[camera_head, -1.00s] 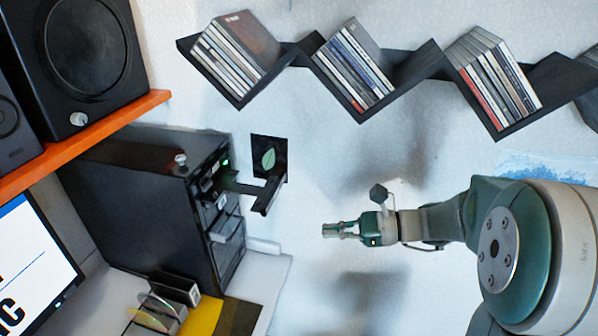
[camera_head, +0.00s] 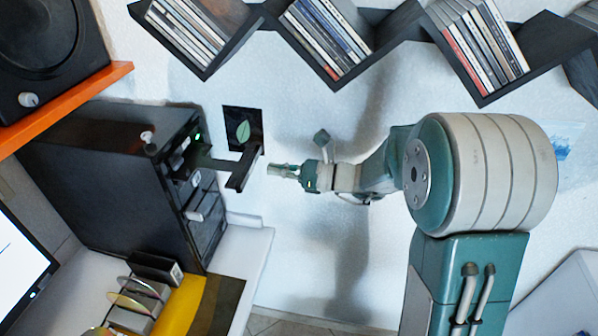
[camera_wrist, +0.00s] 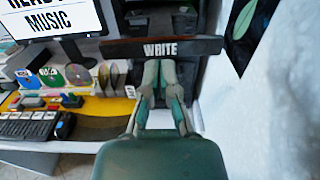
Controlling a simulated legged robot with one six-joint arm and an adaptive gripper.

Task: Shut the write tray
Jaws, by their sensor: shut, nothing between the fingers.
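The write tray (camera_head: 243,170) sticks out from the upper front of the black tower, with a dark front plate at its end. In the wrist view, that front plate (camera_wrist: 125,48) carries white letters reading WRITE. My gripper (camera_head: 272,170) is shut and empty, just right of the front plate in the head view, pointing at it. In the wrist view, my fingertips (camera_wrist: 160,68) lie just below the lettering. I cannot tell whether they touch the plate.
The black tower (camera_head: 100,185) stands on a white desk, with a lower silver-fronted drive (camera_head: 200,209). A dark leaf picture (camera_head: 243,128) hangs behind the tray. Disc shelves (camera_head: 225,55) run above. Discs in a rack (camera_head: 140,295) stand below the tower.

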